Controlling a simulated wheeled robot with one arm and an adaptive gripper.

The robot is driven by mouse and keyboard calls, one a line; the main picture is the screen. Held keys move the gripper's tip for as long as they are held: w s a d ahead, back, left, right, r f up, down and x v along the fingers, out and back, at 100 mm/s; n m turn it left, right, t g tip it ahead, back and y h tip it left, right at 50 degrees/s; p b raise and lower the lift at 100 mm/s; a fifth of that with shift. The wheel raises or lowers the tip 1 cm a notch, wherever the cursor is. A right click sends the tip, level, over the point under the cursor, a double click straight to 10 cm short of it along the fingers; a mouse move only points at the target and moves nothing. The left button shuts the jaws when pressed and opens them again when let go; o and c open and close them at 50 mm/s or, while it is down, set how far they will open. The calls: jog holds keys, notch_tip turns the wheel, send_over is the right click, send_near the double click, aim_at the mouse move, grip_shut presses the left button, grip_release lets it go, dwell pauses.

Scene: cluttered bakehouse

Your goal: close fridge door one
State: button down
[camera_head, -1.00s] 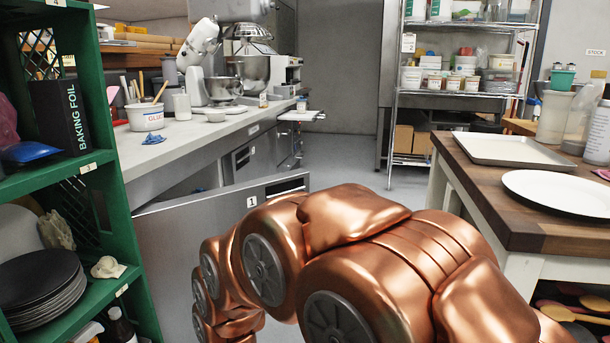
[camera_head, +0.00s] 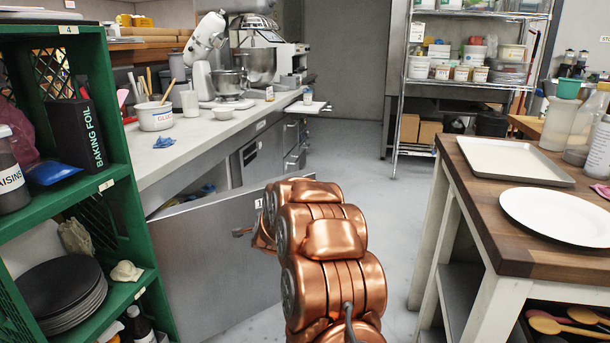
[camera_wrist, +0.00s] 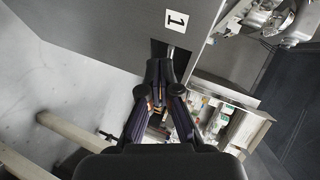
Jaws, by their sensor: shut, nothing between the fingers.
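Fridge door one (camera_head: 205,255) is a grey metal panel standing open from the counter in the head view, with the white "1" label (camera_head: 258,203) near its free end. In the wrist view the door (camera_wrist: 90,25) spans the top, with the label (camera_wrist: 176,19) beside a dark recess (camera_wrist: 158,48). My gripper (camera_wrist: 160,66) is shut and empty, its tips close to that recess; I cannot tell whether they touch. In the head view my copper arm covers the door's free end and mostly hides the gripper.
The open fridge interior (camera_wrist: 222,122) shows stored items. A green shelf unit (camera_head: 100,190) stands close on the left. A wooden-topped table (camera_head: 480,205) with a tray (camera_head: 512,160) and white plate (camera_head: 560,215) stands right. Clear floor (camera_head: 375,215) lies between counter and table.

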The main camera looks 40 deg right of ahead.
jog(key=s+d+r+m+h+p, duration=0.25)
jog(key=d+m+h, duration=0.35)
jog(key=d, duration=0.9)
jog(key=w+a+x, duration=0.1)
jog(key=x, duration=1.1)
jog(key=shift+w+a+r+b, duration=0.2)
jog(key=shift+w+r+b, duration=0.15)
jog(key=shift+w, duration=0.15)
jog(key=shift+w+d, duration=0.1)
jog(key=shift+d, duration=0.05)
